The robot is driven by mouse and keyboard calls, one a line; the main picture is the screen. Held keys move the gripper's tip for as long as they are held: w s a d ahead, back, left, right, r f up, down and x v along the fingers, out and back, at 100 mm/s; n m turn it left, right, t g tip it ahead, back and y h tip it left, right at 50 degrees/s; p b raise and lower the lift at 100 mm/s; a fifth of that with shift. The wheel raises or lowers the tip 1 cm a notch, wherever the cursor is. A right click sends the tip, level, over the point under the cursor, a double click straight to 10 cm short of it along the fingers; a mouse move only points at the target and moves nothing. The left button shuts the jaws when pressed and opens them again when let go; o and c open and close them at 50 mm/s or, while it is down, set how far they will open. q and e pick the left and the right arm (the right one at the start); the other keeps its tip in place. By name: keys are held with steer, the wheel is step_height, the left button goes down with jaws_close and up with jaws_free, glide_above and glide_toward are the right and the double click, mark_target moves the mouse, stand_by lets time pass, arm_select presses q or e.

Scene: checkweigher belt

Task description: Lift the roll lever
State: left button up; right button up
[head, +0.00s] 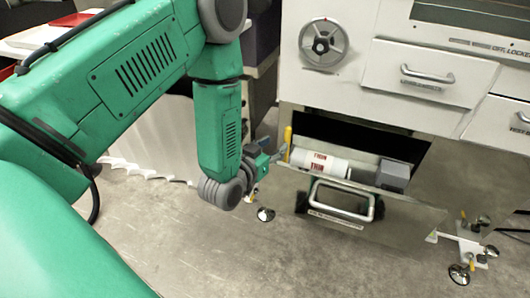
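A white roll (320,162) with red lettering lies inside the opened lower compartment of the white machine. A small upright yellow piece (288,136) stands at the roll's left end; it may be the roll lever, but I cannot tell for sure. My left gripper (281,152) is just left of the roll, close to the yellow piece. Its fingers are small and partly overlap the compartment's edge, so I cannot tell whether they touch anything or are open. My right gripper is not in view.
The lowered metal front (285,200) has a pale handle (343,198). A grey block (394,175) sits right of the roll. Above are a handwheel (323,44) and a closed drawer (425,72). Machine feet stand on the grey floor, which is clear in front.

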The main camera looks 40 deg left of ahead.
arm_select(q)
steer(key=shift+s+d+r, duration=0.1)
steer(key=shift+s+r, duration=0.1)
steer(key=shift+s, duration=1.1)
steer(key=shift+s+r, duration=0.15)
steer(key=shift+s, duration=1.1)
